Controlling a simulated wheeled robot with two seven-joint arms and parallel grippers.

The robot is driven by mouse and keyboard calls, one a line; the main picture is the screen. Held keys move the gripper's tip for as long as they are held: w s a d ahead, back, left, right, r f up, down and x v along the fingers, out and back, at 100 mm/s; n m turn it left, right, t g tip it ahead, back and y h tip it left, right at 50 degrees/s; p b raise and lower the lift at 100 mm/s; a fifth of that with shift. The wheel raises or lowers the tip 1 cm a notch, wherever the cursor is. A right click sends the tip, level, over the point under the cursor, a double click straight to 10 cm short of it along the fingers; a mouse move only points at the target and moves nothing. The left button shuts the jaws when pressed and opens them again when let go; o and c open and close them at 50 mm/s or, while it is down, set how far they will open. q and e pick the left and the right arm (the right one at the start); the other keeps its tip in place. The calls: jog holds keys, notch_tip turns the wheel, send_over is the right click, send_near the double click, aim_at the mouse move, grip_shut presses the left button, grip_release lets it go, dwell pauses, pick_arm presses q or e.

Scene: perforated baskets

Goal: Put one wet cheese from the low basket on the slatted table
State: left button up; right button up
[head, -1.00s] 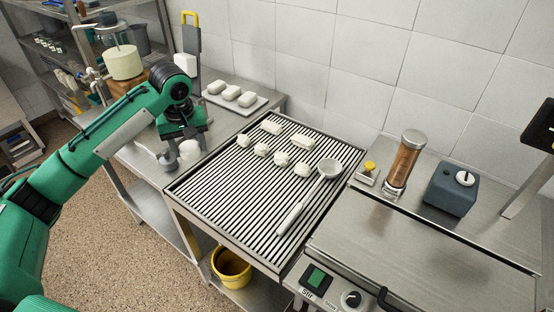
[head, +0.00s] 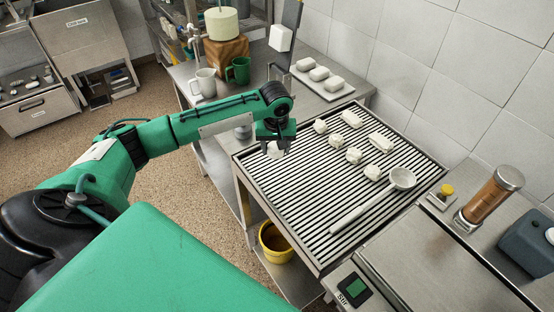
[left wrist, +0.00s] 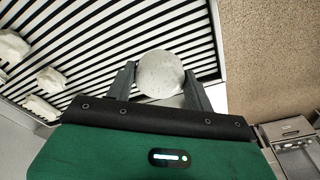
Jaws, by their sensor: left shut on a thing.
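My left gripper (head: 276,148) is shut on a round white cheese (head: 274,152), just above the left edge of the slatted table (head: 292,193). In the left wrist view the cheese (left wrist: 160,73) sits between the two fingers (left wrist: 158,88), with dark slats behind it and the table's edge close by. Whether it touches the slats I cannot tell. Several lumpy white cheeses (head: 353,155) and two smoother white blocks (head: 381,142) lie on the slats to the right. The low basket cannot be made out. My right gripper is not in view.
A ladle (head: 362,205) lies across the slats at the right. A tray (head: 341,93) of white blocks, a grey jug (head: 204,84) and a green mug (head: 238,70) stand on the counter behind. A yellow bucket (head: 274,240) is below. The table's front-left slats are clear.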

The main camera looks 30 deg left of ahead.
aim_at(276, 149)
pick_arm(q)
notch_tip(276, 149, down, 2)
jog(key=shift+f, duration=0.2)
jog(key=shift+f+p, duration=0.5)
jog(key=shift+f, duration=1.9)
jog(key=o, duration=1)
jog(key=shift+f, duration=0.1)
jog(key=r, duration=0.3)
jog(key=r+b, duration=0.1)
jog(key=r, duration=0.3)
jog(key=s+r, duration=0.1)
jog(key=r, duration=0.2)
jog(key=shift+d+r+b, duration=0.35)
jog(key=shift+r, duration=0.05)
jog(key=shift+s+r, duration=0.1)
jog(key=shift+r, duration=0.6)
jog(key=shift+f, duration=0.1)
